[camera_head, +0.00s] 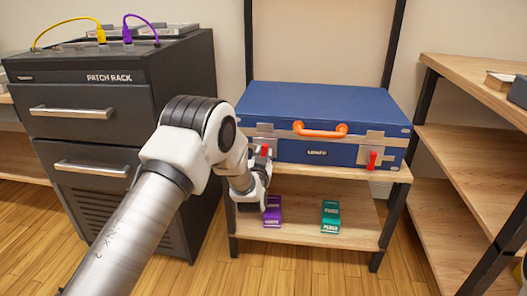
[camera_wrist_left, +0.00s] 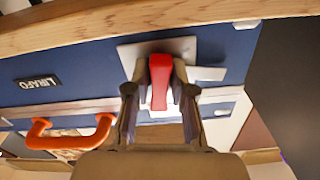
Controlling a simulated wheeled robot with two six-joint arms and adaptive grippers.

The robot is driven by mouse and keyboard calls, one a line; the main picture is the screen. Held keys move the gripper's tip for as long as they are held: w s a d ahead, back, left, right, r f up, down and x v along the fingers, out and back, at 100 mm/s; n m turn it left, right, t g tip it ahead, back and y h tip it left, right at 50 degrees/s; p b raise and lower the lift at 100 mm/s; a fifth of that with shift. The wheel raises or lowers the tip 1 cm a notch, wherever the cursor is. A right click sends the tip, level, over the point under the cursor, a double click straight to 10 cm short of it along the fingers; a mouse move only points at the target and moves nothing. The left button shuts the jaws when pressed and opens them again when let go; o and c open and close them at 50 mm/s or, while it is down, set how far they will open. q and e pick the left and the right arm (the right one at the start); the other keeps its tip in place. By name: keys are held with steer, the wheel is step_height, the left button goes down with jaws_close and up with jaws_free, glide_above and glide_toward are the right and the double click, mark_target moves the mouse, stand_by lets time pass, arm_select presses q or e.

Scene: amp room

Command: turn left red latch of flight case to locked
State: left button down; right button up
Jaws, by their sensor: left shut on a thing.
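The blue flight case (camera_head: 320,106) lies closed on the upper shelf, with an orange handle (camera_head: 320,130) on its front. In the left wrist view, my left gripper (camera_wrist_left: 160,88) is shut on the red latch (camera_wrist_left: 159,80), one finger on each side. The latch sits on a metal plate (camera_wrist_left: 130,55). The right red latch (camera_head: 372,160) stands roughly upright on its own plate. My right gripper is not in view.
The dark patch rack (camera_head: 95,118) stands close on the left, with yellow and purple cables on top. Wooden shelves (camera_head: 465,150) stand at the right.

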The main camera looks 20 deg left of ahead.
arm_select(q)
steer(key=m+p, duration=0.3)
steer(key=shift+a+r, duration=0.1)
steer(key=shift+r, duration=0.2)
steer(key=m+p, duration=0.4)
steer(key=m, duration=0.1)
steer(key=m+p, duration=0.2)
steer(key=m, duration=0.2)
steer(key=shift+s+a+r+p, duration=0.1)
steer(key=shift+p, duration=0.25)
steer(key=shift+m+p, duration=0.75)
steer(key=shift+m, duration=1.15)
steer(key=c, duration=1)
jaws_free()
steer(key=shift+c, duration=0.2)
